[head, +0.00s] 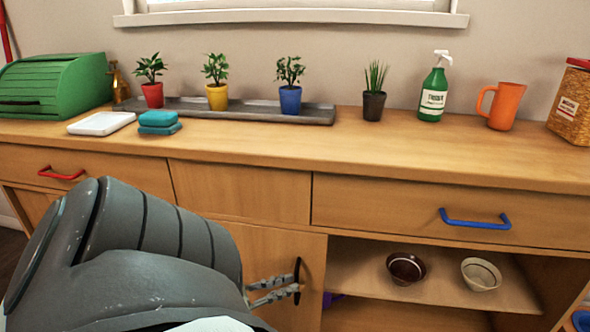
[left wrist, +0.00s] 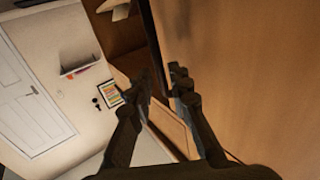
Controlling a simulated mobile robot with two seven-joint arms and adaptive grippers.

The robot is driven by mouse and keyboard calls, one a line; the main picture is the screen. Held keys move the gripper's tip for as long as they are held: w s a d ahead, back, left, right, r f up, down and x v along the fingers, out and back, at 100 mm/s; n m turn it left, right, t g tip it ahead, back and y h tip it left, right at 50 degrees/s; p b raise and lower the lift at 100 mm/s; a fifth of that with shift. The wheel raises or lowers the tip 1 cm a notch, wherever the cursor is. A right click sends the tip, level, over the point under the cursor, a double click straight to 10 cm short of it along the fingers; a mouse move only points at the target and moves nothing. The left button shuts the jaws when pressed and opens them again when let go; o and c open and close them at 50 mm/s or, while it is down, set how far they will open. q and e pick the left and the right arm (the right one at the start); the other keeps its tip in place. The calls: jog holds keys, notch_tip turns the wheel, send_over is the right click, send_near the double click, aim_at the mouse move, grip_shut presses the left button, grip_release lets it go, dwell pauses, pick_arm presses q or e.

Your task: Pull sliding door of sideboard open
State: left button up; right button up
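The wooden sliding door (head: 270,248) is at the lower middle of the sideboard in the head view. Its dark upright handle (head: 297,270) sits near the door's right edge. My left gripper (head: 296,288) is at this handle, its fingertips beside or around the lower part. In the left wrist view, the two fingers (left wrist: 163,80) lean towards each other with a narrow gap between the tips. Whether they clamp the handle is unclear. The wooden panel (left wrist: 245,70) fills the right of that view. My left arm hides part of the door's left side. My right gripper is not in view.
Right of the door, an open compartment shows a shelf (head: 440,272) with a dark bowl (head: 405,268) and a pale bowl (head: 481,274). Drawers with a red handle (head: 61,174) and a blue handle (head: 475,222) lie above. Plants, a green bottle (head: 433,90) and an orange mug (head: 505,106) stand on top.

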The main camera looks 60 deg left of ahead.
pick_arm(q)
jog(key=s, duration=0.8)
jog(key=shift+s+a, duration=0.3)
jog(key=shift+s, duration=0.1)
jog(key=w+d+f+n+g+y+p, duration=0.1)
jog(key=w+d+f+g+y, duration=0.2)
jog(key=w+d+f+g, duration=0.75)
jog(key=d+r+m+g, duration=0.1)
jog(key=d+g, duration=0.3)
jog(key=d, duration=1.1)
jog(key=shift+w+d+r+m+p, duration=0.2)
jog(key=shift+r+m+p, duration=0.25)
jog(key=shift+r, duration=0.15)
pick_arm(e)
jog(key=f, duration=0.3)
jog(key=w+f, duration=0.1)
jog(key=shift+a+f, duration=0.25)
pick_arm(q)
jog(key=shift+g, duration=0.25)
